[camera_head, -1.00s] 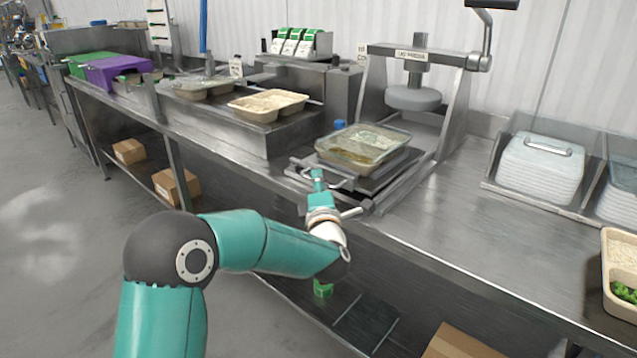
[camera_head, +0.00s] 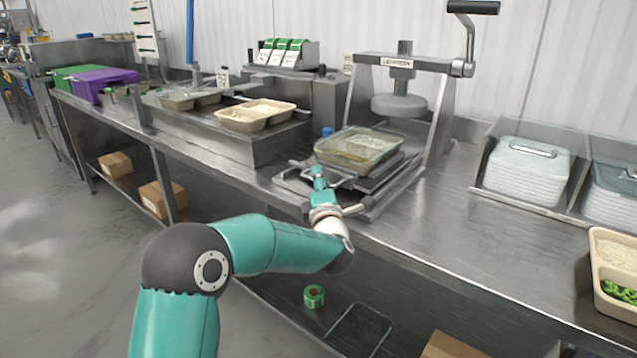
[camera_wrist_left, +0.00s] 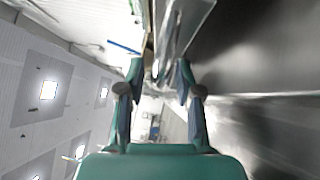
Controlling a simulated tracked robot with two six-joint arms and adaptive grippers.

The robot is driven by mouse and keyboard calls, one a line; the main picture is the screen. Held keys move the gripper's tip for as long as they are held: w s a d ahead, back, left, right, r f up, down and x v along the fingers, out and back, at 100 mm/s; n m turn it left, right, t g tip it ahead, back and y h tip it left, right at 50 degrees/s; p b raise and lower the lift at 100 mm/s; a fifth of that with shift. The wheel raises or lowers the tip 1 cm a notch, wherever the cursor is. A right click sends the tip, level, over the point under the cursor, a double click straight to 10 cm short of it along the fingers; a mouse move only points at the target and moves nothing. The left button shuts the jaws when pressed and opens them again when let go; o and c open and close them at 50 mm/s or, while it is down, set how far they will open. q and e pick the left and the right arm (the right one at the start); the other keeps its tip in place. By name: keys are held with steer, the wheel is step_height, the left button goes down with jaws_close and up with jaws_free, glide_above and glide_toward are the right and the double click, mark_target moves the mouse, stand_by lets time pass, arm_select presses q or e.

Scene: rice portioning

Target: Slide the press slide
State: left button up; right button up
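The lid press (camera_head: 401,82) stands at the back of the steel counter, with its round press head (camera_head: 399,105) raised. The press slide (camera_head: 378,184) is pulled out toward the counter's front edge and carries a filled clear-lidded tray (camera_head: 360,149). My left gripper (camera_head: 317,174) is at the slide's front handle (camera_head: 340,178). In the left wrist view, its fingertips (camera_wrist_left: 160,72) stand apart with a metal part between them; firm contact does not show. My right gripper is not in view.
Beige trays (camera_head: 256,116) stand on the raised platform at left. Stacked clear lids (camera_head: 527,168) sit in a holder at right, with a food tray (camera_head: 614,270) near the right edge. Counter between press and lid holder is clear. A green roll (camera_head: 314,296) lies below.

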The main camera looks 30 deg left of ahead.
arm_select(q)
steer(key=shift+f, duration=0.1)
steer(key=v, duration=1.2)
steer(key=shift+f, duration=0.1)
